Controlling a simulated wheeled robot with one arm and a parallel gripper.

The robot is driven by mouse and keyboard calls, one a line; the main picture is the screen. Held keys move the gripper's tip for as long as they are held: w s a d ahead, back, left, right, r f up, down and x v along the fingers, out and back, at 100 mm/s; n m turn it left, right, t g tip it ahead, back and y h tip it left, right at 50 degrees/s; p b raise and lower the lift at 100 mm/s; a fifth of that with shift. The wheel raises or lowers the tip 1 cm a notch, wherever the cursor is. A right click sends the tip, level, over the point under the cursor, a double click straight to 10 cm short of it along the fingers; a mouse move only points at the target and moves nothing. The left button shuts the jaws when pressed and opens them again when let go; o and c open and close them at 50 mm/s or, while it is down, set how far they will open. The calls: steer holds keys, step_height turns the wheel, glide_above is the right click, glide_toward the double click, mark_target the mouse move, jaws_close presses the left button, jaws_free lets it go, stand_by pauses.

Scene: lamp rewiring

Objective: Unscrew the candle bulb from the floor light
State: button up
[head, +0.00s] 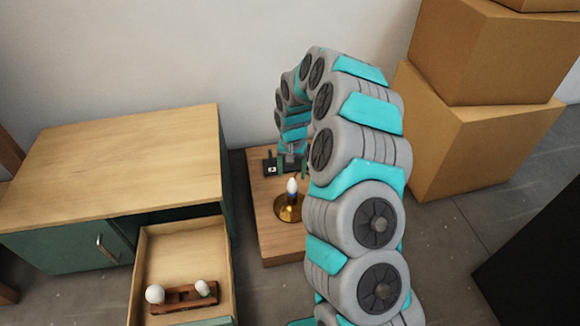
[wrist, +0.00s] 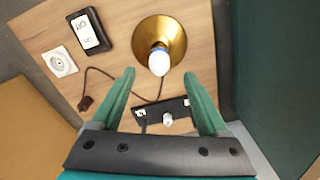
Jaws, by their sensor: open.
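The candle bulb (head: 292,186) is white and stands upright in the brass floor light (head: 288,208). In the wrist view the bulb (wrist: 159,62) shows against the wide brass dish of the light (wrist: 172,32). My gripper (wrist: 160,75) is open, its two green fingers apart with nothing held between them. The bulb appears just beyond the fingertips, near the middle of the gap; I cannot tell the exact distance.
The light stands on a wooden board (head: 275,245) with an on/off switch box (wrist: 88,32), a white socket (wrist: 60,62), a plug (wrist: 86,103) and a dark fixture (wrist: 165,115). A cabinet (head: 120,160) has an open drawer (head: 180,250) holding bulbs (head: 155,294). Boxes (head: 470,130) stand right.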

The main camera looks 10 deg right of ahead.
mark_target(292, 186)
steer(key=shift+w+d+f, duration=0.1)
steer(key=shift+w+f, duration=0.2)
steer(key=shift+f, duration=0.15)
step_height(292, 186, down, 7)
steer(key=shift+s+f, duration=0.1)
steer(key=shift+f, duration=0.1)
jaws_close()
steer(key=shift+b, duration=0.35)
stand_by(0.7)
steer(key=n+b, duration=0.1)
steer(key=n, duration=0.3)
steer(key=shift+n, duration=0.4)
steer(key=n, duration=0.3)
steer(key=shift+b, duration=0.3)
